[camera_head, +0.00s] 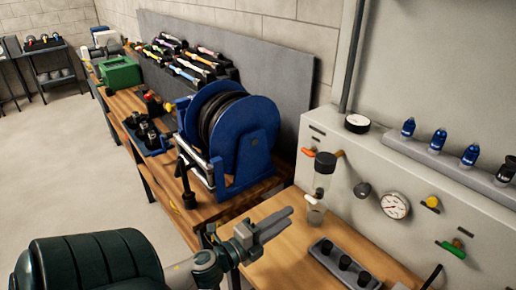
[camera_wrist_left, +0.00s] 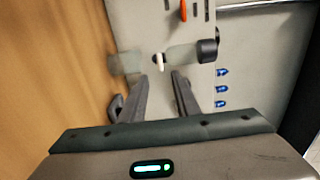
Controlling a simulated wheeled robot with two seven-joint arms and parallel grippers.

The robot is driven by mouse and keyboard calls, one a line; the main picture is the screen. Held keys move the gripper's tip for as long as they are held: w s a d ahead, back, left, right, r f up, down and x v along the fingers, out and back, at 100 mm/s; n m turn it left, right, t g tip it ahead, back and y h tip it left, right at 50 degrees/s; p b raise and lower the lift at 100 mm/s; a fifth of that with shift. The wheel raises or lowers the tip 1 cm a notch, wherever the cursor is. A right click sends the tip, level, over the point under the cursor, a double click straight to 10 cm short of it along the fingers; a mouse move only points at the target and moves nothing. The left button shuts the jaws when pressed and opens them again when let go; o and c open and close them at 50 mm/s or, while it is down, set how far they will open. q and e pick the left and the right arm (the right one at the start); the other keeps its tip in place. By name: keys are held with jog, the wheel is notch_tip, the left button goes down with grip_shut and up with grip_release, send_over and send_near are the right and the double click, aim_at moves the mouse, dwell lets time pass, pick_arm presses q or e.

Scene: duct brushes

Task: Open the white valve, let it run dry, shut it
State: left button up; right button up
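The white valve (camera_wrist_left: 159,62) is a small pale lever at the foot of a clear bowl (camera_wrist_left: 183,53) with a dark cap. In the head view the bowl (camera_head: 323,181) hangs on the grey panel, and the valve is too small to read clearly. A clear cup (camera_head: 316,214) stands below the bowl; it also shows in the left wrist view (camera_wrist_left: 125,63). My left gripper (camera_head: 288,218) is in front of the cup and bowl. In the left wrist view its fingers (camera_wrist_left: 160,77) are apart and empty, with the valve just beyond the tips. My right gripper is not in view.
An orange lever (camera_head: 308,152) and a gauge (camera_head: 395,205) are on the panel. A blue hose reel (camera_head: 232,130) stands behind. Blue bottles (camera_head: 438,140) line the ledge.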

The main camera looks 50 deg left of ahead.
pick_arm(q)
jog(key=s+b, duration=0.2)
jog(key=s, duration=0.6)
jog(key=shift+s+a+b, duration=0.25)
jog(key=shift+a+b, duration=0.1)
dwell(0.3)
